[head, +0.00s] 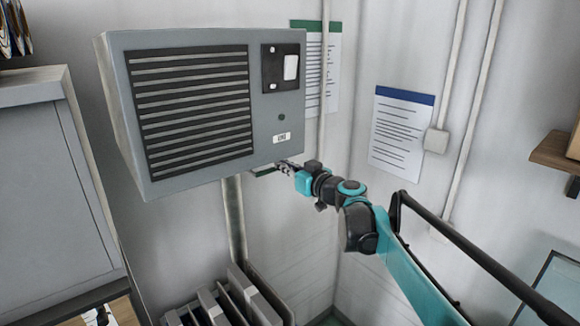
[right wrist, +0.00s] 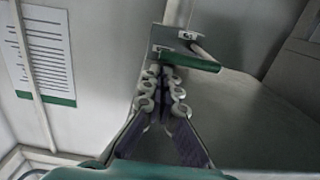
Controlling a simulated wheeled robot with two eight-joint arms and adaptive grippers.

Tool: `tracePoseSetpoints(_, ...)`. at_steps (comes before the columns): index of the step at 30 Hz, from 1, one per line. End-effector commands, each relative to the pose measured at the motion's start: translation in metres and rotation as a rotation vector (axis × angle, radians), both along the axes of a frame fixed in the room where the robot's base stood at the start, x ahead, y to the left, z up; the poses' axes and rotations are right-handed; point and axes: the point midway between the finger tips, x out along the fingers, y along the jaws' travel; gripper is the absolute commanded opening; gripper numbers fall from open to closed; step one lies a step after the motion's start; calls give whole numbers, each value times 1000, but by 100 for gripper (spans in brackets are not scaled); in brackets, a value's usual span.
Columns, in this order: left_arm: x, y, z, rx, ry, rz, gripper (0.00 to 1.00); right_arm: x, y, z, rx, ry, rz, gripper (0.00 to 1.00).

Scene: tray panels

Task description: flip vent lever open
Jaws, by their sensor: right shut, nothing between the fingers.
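The vent unit (head: 205,190) is a grey wall box with a dark slatted grille (head: 195,105) on its front. A green lever (head: 264,172) shows in part at the box's lower right edge, beside my right gripper (head: 283,167). In the right wrist view the green lever (right wrist: 190,62) sits by a metal bracket, just beyond the fingertips. My right gripper (right wrist: 160,72) is shut and empty, its tips very close to the lever; I cannot tell if they touch. My left gripper is not in view.
A grey cabinet (head: 45,180) stands at the left. Vertical pipes (head: 478,100) run up the wall, with posted sheets (head: 400,130) nearby. Grey slatted panels (head: 225,300) stand below the box. A wooden shelf (head: 555,152) is at the right edge.

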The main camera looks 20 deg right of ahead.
Motion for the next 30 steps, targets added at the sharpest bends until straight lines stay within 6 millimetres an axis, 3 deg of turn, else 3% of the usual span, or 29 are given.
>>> tracePoseSetpoints(30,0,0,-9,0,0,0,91,3,-1,-9,97,35,0,0)
